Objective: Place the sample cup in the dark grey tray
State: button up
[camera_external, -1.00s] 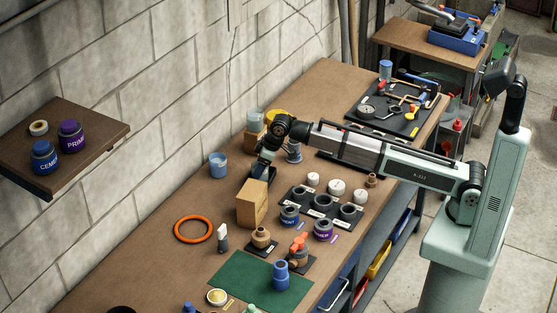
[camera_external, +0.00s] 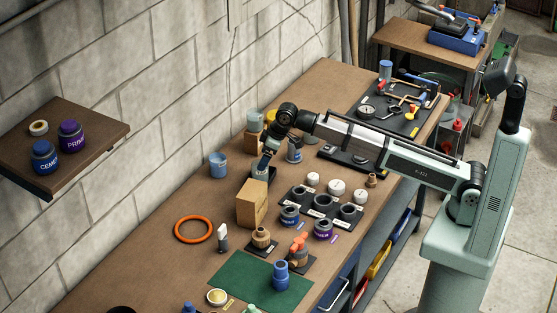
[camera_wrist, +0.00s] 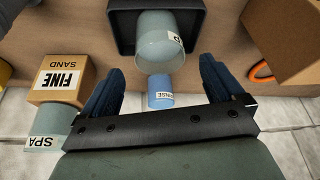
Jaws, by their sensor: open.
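The sample cup (camera_wrist: 158,38), a pale grey-green cylinder with a white label, appears to stand upright inside the dark grey tray (camera_wrist: 116,30) in the wrist view. My gripper (camera_wrist: 161,68) is above it, its two blue fingers spread on either side with a gap to the cup. In the external view my gripper (camera_external: 265,160) points down over the tray area behind the wooden block. There the arm and block largely hide the cup and tray.
The wooden block (camera_external: 252,204) stands close in front of the tray. A blue rinse cup (camera_external: 218,165) is to its left. A sand box (camera_wrist: 62,80) with a spare cup (camera_wrist: 47,122) is nearby. An orange ring (camera_external: 194,229) lies on the bench.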

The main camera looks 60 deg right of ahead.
jog(key=v, duration=0.7)
